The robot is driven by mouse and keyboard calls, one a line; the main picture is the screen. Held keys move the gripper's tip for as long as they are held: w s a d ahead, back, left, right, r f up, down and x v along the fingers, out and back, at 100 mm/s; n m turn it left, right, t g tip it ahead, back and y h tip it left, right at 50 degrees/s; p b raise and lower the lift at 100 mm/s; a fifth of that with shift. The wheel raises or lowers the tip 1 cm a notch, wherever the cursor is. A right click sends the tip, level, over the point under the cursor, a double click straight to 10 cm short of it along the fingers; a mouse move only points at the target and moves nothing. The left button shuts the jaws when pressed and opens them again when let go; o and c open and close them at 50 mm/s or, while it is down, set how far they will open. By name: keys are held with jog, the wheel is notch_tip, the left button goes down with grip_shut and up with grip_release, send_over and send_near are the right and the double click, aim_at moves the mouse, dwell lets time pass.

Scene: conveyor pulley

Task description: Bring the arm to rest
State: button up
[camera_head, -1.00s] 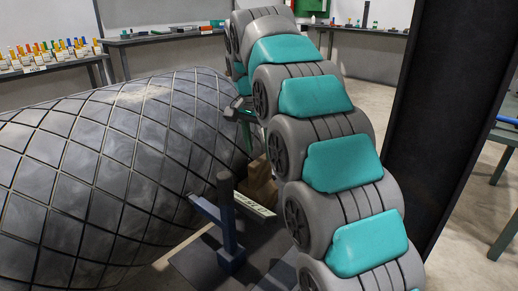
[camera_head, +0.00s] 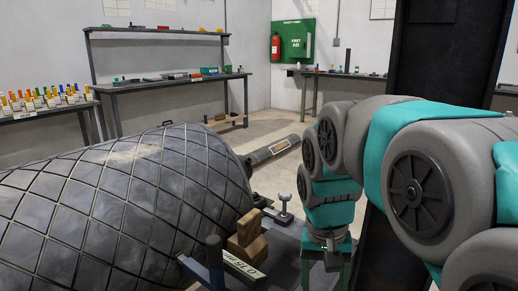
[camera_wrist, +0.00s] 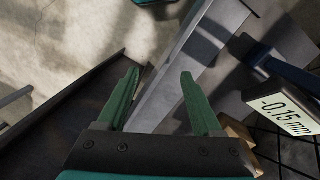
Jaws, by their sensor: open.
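My arm, grey with teal covers, comes in from the right in the head view and bends down near the middle. My gripper (camera_head: 326,272) hangs at its end, pointing down, to the right of the pulley. In the wrist view my gripper (camera_wrist: 158,85) shows two green fingers spread apart with nothing between them. The large dark pulley (camera_head: 110,205) with a diamond-grooved surface lies at the left of the head view. Its grey shaft (camera_head: 272,150) sticks out at the far end.
Brown blocks (camera_head: 247,240) sit beside the pulley, close to my gripper. A gauge display (camera_wrist: 282,103) reads -0.15 mm at the right of the wrist view. A dark column (camera_head: 445,55) stands behind my arm. Workbenches (camera_head: 170,83) line the back wall.

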jog(key=s+d+f, duration=0.1)
jog(key=s+f, duration=0.1)
jog(key=s, duration=0.4)
jog(key=s+d+f+n+p, duration=0.1)
jog(key=s+f, duration=0.2)
jog(key=s, duration=0.3)
jog(key=s+d+f+n+g, duration=0.1)
jog(key=s+f, duration=0.1)
jog(key=s, duration=0.4)
jog(key=shift+f+y+p, duration=0.3)
jog(key=shift+y+p, duration=0.05)
jog(key=shift+y, duration=0.05)
